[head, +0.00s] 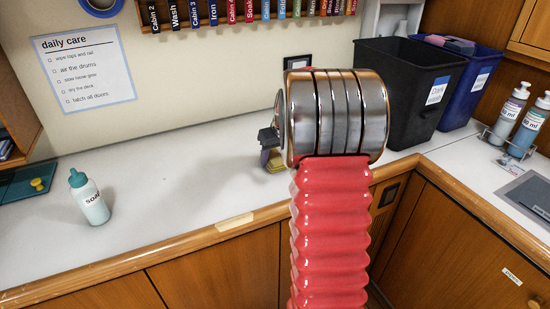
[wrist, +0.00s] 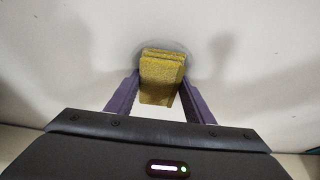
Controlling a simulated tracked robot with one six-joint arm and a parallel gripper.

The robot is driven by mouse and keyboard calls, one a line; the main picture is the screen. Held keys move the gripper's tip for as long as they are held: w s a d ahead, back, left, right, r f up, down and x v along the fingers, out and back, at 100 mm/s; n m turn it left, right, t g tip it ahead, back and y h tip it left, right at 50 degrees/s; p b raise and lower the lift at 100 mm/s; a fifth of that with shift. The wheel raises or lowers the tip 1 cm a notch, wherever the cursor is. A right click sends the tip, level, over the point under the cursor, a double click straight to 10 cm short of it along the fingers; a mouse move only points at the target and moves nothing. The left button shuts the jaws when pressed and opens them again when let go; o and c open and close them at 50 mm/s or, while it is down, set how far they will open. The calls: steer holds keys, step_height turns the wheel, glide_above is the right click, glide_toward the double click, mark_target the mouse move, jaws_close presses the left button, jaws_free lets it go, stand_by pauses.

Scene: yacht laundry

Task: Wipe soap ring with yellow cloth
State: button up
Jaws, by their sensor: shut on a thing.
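The yellow cloth (wrist: 161,70) is a folded pad between the two purple fingers of my gripper (wrist: 161,84), which is shut on it. The soap ring (wrist: 166,43) is a grey rounded mark on the white counter, showing around the cloth's far end; the cloth hides part of it. In the head view, my gripper (head: 268,148) is low over the counter behind my red arm, and a bit of the yellow cloth (head: 275,164) shows beneath it. My arm hides the counter behind it, and I cannot make out the ring there. Whether the cloth touches the counter is hard to tell.
A soap bottle (head: 92,200) with a teal cap stands on the white counter (head: 165,185) at the left. A black bin (head: 405,90) and a blue bin (head: 470,85) stand at the back right. The counter between the bottle and my gripper is clear.

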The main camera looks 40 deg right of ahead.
steer(key=shift+w+d, duration=0.2)
steer(key=shift+w, duration=0.55)
steer(key=shift+r, duration=0.1)
steer(key=o, duration=0.5)
steer(key=shift+c, duration=0.2)
steer(key=c, duration=0.4)
steer(key=shift+s+a+f, duration=0.1)
steer(key=shift+s+a, duration=0.15)
steer(key=shift+s, duration=0.5)
steer(key=shift+s+a+f, duration=0.1)
steer(key=shift+s+a, duration=0.1)
steer(key=shift+s, duration=0.55)
steer(key=shift+c, duration=0.3)
steer(key=shift+s+a+r, duration=0.1)
steer(key=shift+s+a, duration=0.05)
steer(key=shift+s, duration=0.35)
